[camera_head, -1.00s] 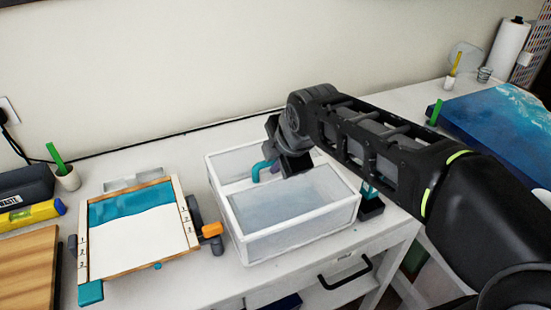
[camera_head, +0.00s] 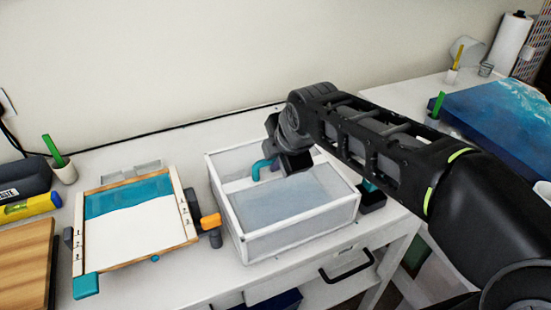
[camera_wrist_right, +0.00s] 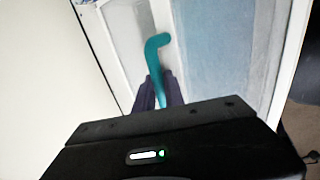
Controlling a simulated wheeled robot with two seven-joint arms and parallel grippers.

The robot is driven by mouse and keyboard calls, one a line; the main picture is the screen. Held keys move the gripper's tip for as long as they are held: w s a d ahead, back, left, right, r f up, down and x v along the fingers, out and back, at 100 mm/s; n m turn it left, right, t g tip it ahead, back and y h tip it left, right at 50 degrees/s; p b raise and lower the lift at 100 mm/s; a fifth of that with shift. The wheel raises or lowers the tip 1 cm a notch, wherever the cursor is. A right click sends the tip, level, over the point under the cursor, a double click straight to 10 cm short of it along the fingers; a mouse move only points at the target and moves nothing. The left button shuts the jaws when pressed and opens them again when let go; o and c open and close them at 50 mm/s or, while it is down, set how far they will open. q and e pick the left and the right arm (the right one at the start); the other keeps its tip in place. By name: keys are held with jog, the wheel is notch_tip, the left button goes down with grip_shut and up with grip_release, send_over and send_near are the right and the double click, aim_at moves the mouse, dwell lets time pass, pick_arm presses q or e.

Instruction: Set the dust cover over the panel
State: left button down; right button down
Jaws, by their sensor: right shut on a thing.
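The dust cover (camera_head: 298,232) is a clear box with white edges, in the middle of the head view. Its teal hooked handle (camera_head: 262,167) also shows in the wrist view (camera_wrist_right: 157,45). My right gripper (camera_head: 290,160) is shut on the handle, its fingers on the lower part in the wrist view (camera_wrist_right: 158,92). I cannot tell how far the cover is above the table. The panel (camera_head: 142,235), wood-framed with a teal band at its far end and white below, lies left of the cover, uncovered. My left gripper is out of view.
An orange-tipped clamp (camera_head: 210,221) stands out from the panel's right side, close to the cover's left wall. A cup with a green stick (camera_head: 62,170), a yellow level (camera_head: 25,208) and a wooden board (camera_head: 25,262) are at left. A blue board (camera_head: 495,120) lies at right.

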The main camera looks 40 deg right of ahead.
jog(key=c, duration=1.3)
grip_release()
jog(key=shift+c, duration=0.2)
jog(key=v, duration=0.8)
jog(key=shift+d, duration=0.1)
